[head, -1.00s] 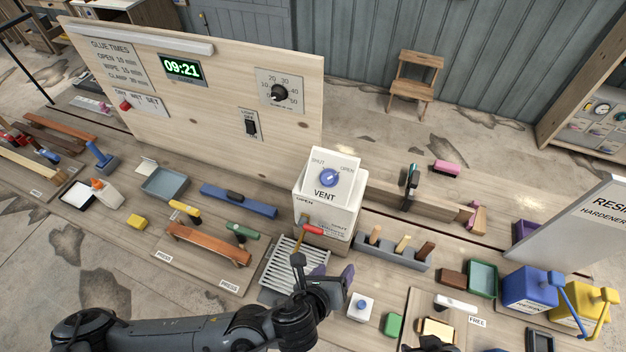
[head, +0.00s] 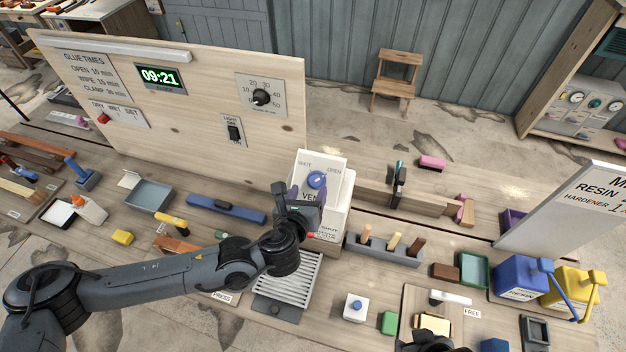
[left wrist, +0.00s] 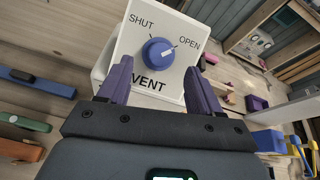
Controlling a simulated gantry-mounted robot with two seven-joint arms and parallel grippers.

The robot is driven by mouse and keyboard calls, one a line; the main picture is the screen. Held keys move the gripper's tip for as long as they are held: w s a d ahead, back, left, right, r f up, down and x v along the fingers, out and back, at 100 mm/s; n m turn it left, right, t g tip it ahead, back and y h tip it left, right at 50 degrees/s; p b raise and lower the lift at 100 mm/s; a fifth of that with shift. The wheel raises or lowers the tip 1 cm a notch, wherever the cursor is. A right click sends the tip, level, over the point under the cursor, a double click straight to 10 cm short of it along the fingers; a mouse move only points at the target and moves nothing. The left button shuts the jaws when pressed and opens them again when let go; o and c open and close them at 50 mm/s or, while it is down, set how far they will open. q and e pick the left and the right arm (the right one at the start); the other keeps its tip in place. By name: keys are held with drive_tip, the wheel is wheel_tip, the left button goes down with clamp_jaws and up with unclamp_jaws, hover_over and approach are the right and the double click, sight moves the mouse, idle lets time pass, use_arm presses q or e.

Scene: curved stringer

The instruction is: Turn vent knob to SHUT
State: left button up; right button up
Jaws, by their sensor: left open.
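The vent knob (head: 317,180) is a round blue dial on the sloped white face of the vent box (head: 338,190). In the left wrist view the knob (left wrist: 159,51) sits below the words SHUT at left and OPEN at right. Its pale pointer mark lies to the right, on the OPEN side. My left gripper (head: 306,198) is open, with purple fingers in front of the box's face. In the left wrist view its fingertips (left wrist: 157,72) are spread on either side and just below the knob, apart from it. My right gripper's jaws are not visible.
A slatted grille (head: 288,282) lies below my left arm. A grey holder with wooden handles (head: 385,251) stands right of the box. The tall wooden panel (head: 200,110) rises behind at left. A white box with a blue button (head: 355,307) sits in front.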

sight(315, 182)
use_arm(q)
drive_tip(key=shift+p+x, duration=0.6)
drive_tip(key=shift+x, duration=2.05)
drive_tip(key=c, duration=0.9)
